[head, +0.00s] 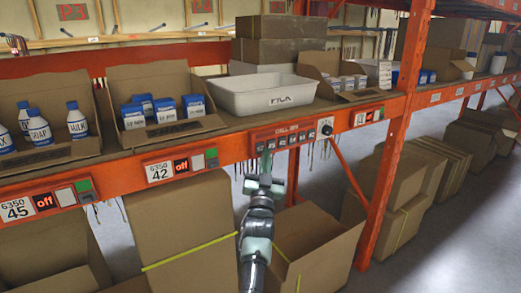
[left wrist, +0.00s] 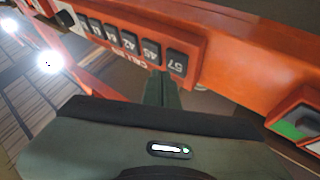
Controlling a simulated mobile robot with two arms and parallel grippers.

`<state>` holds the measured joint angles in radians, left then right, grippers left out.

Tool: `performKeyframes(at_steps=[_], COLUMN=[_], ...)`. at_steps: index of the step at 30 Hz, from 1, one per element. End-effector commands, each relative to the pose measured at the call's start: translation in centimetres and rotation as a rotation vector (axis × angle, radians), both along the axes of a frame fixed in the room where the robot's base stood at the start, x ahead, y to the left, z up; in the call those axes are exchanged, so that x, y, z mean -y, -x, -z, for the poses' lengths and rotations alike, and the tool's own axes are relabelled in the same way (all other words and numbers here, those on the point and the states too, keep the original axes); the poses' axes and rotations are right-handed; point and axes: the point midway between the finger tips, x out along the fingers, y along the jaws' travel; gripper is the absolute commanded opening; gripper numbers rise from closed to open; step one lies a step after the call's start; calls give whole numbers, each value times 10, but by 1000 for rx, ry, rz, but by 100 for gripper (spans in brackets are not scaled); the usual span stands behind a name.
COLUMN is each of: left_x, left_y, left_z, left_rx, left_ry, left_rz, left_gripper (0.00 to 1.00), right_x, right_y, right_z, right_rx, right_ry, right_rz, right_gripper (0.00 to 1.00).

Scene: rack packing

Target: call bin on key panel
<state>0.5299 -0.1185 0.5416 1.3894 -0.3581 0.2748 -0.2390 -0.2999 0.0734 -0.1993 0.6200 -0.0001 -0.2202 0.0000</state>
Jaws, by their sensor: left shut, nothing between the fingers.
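The key panel (head: 290,134), headed "CALL BIN", is fixed to the orange shelf beam and carries a row of small dark numbered keys. A round black knob or button (head: 326,130) sits at its right end. My left gripper (head: 267,160) is shut and empty, pointing up at the left part of the panel. In the left wrist view, the panel (left wrist: 150,42) appears tilted and turned over, and my shut fingers (left wrist: 166,85) end close to its edge by the end keys. I cannot tell whether they touch it. My right gripper is not in view.
A white tray marked "PICK" (head: 264,95) stands on the shelf above the panel. Open cartons of blue-white boxes (head: 162,110) and bottles (head: 38,128) stand left. Labels 42 (head: 158,172) and 45 (head: 16,208) are on the beam. Large cartons (head: 315,245) stand below.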

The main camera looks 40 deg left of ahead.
Motion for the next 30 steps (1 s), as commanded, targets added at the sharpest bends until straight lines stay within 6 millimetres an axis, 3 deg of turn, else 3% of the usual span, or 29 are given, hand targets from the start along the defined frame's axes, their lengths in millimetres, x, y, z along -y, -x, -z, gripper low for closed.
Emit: performKeyframes(at_steps=[30], left_x=[-8], left_y=[-3], left_z=[-1], left_rx=[1], left_ry=[-1], left_rz=[0], left_gripper=[0], right_x=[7], right_y=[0], right_z=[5], right_rx=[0], right_ry=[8], right_rz=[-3], right_gripper=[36])
